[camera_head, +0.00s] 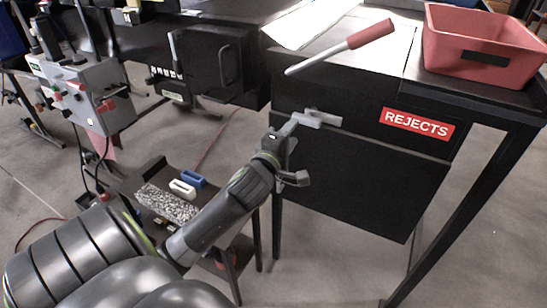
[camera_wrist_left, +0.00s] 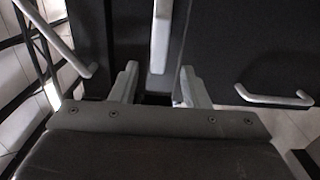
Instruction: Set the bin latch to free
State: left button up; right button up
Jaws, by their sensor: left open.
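The bin latch (camera_head: 320,117) is a small light-grey bar on the black front of the rejects bin, left of the red REJECTS label (camera_head: 417,124). It lies roughly level in the head view. My left gripper (camera_head: 298,150) is at the bin's left front, close to the latch's left end. In the left wrist view, its fingers (camera_wrist_left: 158,80) stand apart, with a pale bar (camera_wrist_left: 160,38), apparently the latch, ahead between them. A gap shows on both sides of the bar; contact cannot be confirmed. My right gripper is out of view.
A red-gripped lever (camera_head: 340,47) sticks out above the bin. A red tub (camera_head: 484,42) stands on the table at the right. A pale handle (camera_wrist_left: 275,97) shows at the right of the left wrist view. A tray with blocks is below my left arm.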

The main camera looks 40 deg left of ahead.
pick_arm(q)
jog(key=v, duration=0.9)
jog(key=shift+s+b, duration=0.15)
jog(key=shift+b, duration=0.15)
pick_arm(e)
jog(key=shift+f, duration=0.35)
